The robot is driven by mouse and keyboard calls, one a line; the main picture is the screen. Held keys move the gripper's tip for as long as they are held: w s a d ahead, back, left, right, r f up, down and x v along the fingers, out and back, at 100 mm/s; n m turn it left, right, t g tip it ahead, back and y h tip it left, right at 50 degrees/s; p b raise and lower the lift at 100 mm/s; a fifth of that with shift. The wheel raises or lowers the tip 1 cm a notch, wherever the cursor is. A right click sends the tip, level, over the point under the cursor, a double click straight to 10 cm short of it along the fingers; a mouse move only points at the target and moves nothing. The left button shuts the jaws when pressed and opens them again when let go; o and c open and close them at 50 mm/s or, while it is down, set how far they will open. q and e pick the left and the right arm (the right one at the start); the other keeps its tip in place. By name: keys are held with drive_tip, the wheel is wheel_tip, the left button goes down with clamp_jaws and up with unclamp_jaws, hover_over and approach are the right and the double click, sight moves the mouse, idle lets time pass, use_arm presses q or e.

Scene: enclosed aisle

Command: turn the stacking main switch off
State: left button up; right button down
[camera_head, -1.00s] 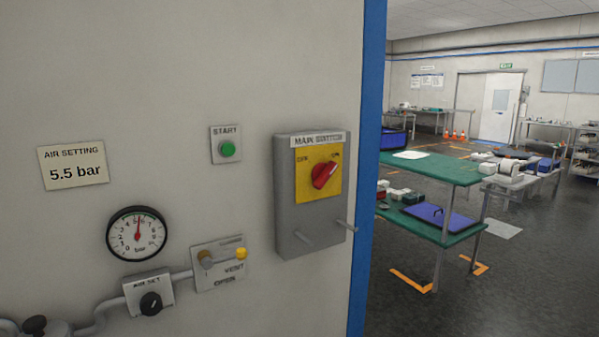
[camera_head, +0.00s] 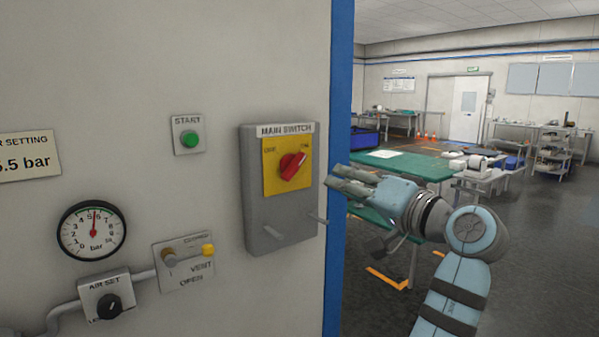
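The main switch is a grey box (camera_head: 252,200) on the pale panel, labelled MAIN SWITCH. Its red rotary knob (camera_head: 292,168) sits on a yellow plate (camera_head: 272,184). The knob is tilted, its upper end towards the upper-right mark, which seems to read ON; the upper-left mark is hard to read.
A green START button (camera_head: 190,139), a pressure gauge (camera_head: 92,231), an AIR SET knob (camera_head: 109,306) and a vent valve (camera_head: 185,257) are left. The panel's blue edge (camera_head: 338,80) and green tables (camera_head: 420,168) lie right.

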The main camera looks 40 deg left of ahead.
sight(298, 166)
use_arm(q)
drive_tip(key=p+x, duration=0.2)
drive_tip(key=x, duration=0.2)
drive_tip(key=p+x, duration=0.2)
drive_tip(key=x, duration=0.3)
drive_tip(key=p+x, duration=0.2)
drive_tip(key=x, duration=0.3)
drive_tip(key=shift+s+a+r+p, duration=0.25)
drive_tip(key=shift+s+a+p, duration=0.05)
drive_tip(key=shift+a+p, duration=0.1)
drive_tip(key=shift+d, duration=0.1)
clamp_jaws()
